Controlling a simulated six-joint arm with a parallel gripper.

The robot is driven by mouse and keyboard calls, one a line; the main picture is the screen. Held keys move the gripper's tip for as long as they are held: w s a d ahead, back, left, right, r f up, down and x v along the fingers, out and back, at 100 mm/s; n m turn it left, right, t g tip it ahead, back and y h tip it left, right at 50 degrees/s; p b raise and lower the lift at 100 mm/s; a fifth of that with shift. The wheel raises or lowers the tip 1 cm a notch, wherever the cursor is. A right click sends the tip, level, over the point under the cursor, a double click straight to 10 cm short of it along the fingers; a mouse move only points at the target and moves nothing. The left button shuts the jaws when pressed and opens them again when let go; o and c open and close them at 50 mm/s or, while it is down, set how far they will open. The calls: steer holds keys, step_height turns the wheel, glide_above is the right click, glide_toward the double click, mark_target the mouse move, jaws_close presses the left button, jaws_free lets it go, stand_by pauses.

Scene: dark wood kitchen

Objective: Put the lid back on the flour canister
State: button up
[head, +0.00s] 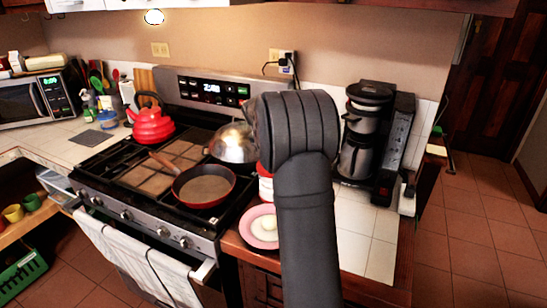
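A red and white container (266,185) stands on the tiled counter just right of the stove. It is mostly hidden behind my dark arm, so I cannot tell whether it is the flour canister or whether its top is open. A pink plate (247,235) lies in front of it near the counter's front edge. A white rounded object (264,226) rests on the plate; I cannot tell if it is a lid. My arm rises through the middle of the view and ends in a bulky joint. My gripper's fingers do not show.
The stove holds a red kettle (152,125), a red-rimmed pan (204,186) and a metal dome (233,142). A coffee maker (372,140) stands at the counter's back right. Bare tiles (358,215) lie in front of it. A towel (130,255) hangs from the oven.

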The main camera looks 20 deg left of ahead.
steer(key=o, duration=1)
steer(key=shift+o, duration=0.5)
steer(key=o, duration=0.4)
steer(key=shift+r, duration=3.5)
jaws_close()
